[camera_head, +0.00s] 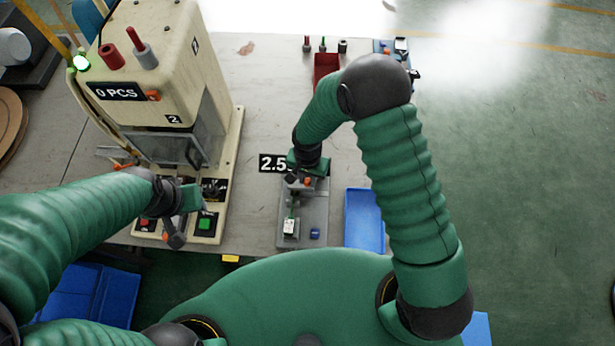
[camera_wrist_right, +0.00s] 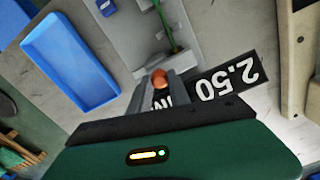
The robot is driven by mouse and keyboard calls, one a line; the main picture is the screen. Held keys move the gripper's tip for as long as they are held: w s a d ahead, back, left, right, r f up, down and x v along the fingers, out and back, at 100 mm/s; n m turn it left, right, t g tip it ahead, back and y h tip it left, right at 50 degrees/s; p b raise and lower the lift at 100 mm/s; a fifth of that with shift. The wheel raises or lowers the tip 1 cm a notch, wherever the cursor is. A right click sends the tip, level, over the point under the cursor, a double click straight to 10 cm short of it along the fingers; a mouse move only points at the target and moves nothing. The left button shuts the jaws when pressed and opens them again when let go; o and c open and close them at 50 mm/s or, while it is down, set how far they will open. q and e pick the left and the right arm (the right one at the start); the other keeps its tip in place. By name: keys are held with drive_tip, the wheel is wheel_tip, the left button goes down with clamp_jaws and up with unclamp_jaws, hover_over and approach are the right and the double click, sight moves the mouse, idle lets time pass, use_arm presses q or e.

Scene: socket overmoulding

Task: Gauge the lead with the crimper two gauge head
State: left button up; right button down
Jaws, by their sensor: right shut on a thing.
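The cream crimper (camera_head: 150,75) stands at the left in the head view, with "0 PCS", "1" and "2" labels. Right of it is a grey gauge fixture (camera_head: 316,215) with a "2.5" sign (camera_head: 272,163); the sign reads "2.50" in the right wrist view (camera_wrist_right: 228,82). My right gripper (camera_wrist_right: 158,88) is shut at the fixture's far end, on a small orange-tipped piece (camera_wrist_right: 159,77). A thin green lead (camera_wrist_right: 168,25) lies along the fixture, a white block (camera_head: 289,227) at its near end. My left gripper (camera_head: 183,222) is by the crimper's green button; its jaws are unclear.
A blue tray (camera_head: 364,220) stands right of the fixture. A red bin (camera_head: 326,66) and small tools (camera_head: 323,44) are at the table's far side. A small blue piece (camera_head: 315,234) sits on the fixture's near end. Bare table (camera_head: 255,100) lies between crimper and red bin.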

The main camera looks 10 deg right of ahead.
idle(0.6)
drive_tip(key=d, duration=0.2)
drive_tip(key=s+d, duration=0.1)
drive_tip(key=d, duration=0.1)
drive_tip(key=shift+d, duration=0.15)
drive_tip(key=c, duration=1.3)
unclamp_jaws()
drive_tip(key=shift+s, duration=0.15)
drive_tip(key=shift+o, duration=0.5)
drive_tip(key=shift+d, duration=0.1)
